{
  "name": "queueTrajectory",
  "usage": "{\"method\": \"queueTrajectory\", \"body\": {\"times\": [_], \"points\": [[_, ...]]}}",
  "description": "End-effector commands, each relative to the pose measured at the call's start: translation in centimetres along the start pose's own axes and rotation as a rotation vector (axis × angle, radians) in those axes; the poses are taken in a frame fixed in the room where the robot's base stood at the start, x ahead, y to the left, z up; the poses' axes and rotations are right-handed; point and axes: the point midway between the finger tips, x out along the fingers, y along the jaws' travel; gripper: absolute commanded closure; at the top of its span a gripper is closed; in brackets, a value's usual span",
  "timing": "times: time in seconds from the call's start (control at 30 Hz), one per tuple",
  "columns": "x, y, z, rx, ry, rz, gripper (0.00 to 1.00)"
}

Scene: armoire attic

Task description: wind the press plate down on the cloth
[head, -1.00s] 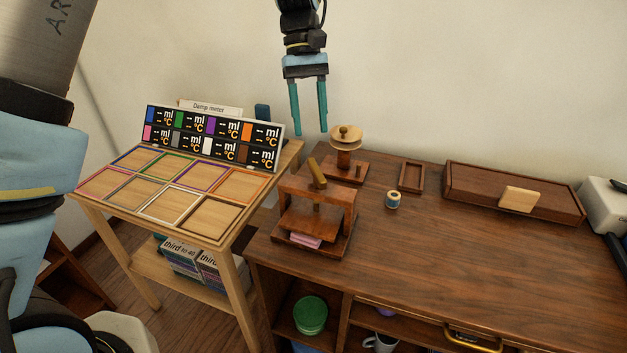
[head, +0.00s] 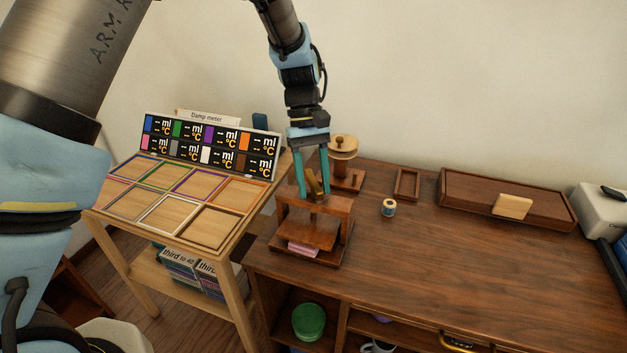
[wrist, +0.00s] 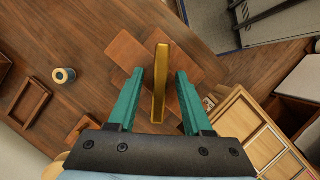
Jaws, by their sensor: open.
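The wooden press (head: 328,207) stands at the left end of the desk. Its brass handle bar (head: 313,184) sits on top, and the bar also shows in the wrist view (wrist: 160,82). The press plate (head: 306,231) is under the top beam. The folded pink cloth (head: 303,250) lies on the base below the plate; I cannot tell how much gap is between them. My gripper (head: 313,193) points down over the press top, open, with the handle bar between its fingers. In the wrist view my gripper (wrist: 160,85) shows a gap on each side of the bar.
A wooden stand with a round top (head: 343,146) is close behind the press. A thread spool (head: 388,208), a small tray (head: 407,184) and a long wooden box (head: 480,200) lie to the right. The damp meter table (head: 150,243) is at left. The desk's front right is clear.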

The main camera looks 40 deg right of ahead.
Motion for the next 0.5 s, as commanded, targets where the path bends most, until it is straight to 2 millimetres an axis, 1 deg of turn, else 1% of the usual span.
{"method": "queueTrajectory", "body": {"times": [0.17,0.5], "points": [[0.00,0.00,0.00,0.000,0.000,0.000,0.51],[-0.02,0.00,-0.01,0.000,0.000,0.000,0.89]]}}
